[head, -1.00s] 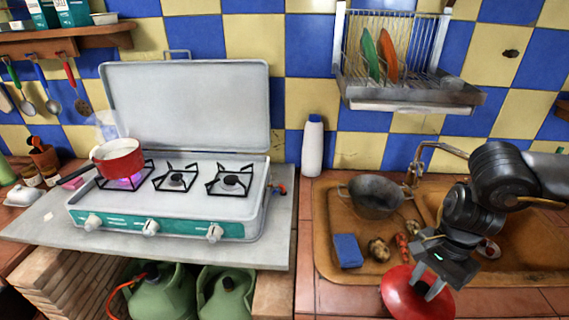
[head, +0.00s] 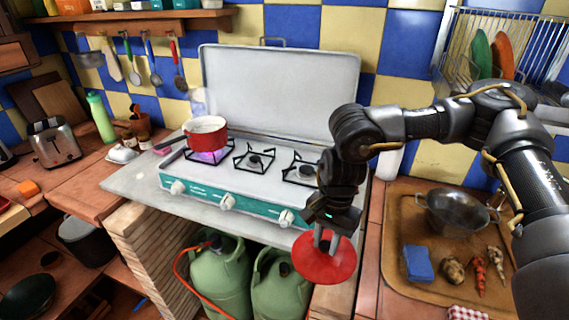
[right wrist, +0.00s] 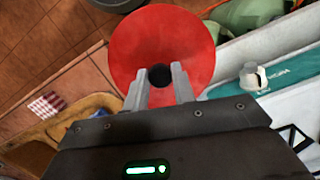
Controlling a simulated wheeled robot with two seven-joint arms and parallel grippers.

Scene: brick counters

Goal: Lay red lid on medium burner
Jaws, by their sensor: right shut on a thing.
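My right gripper (head: 326,244) is shut on the red lid (head: 322,268) by its dark knob, holding it in front of the stove's right front corner, below the cooktop's front edge. In the right wrist view the round lid (right wrist: 150,35) fills the top middle, with the two fingers at its knob (right wrist: 160,77). The stove (head: 225,182) has three burners in a row. The middle burner (head: 254,161) and the right burner (head: 301,172) are bare; my arm partly covers the right one. A red pot (head: 206,132) sits on the lit left burner. My left gripper is not in view.
The stove's raised back cover (head: 280,95) stands behind the burners. Green gas bottles (head: 220,280) stand below the counter. At right, a wooden sink board holds a metal pot (head: 455,212), a blue sponge (head: 418,263) and vegetables. A toaster (head: 54,143) stands at left.

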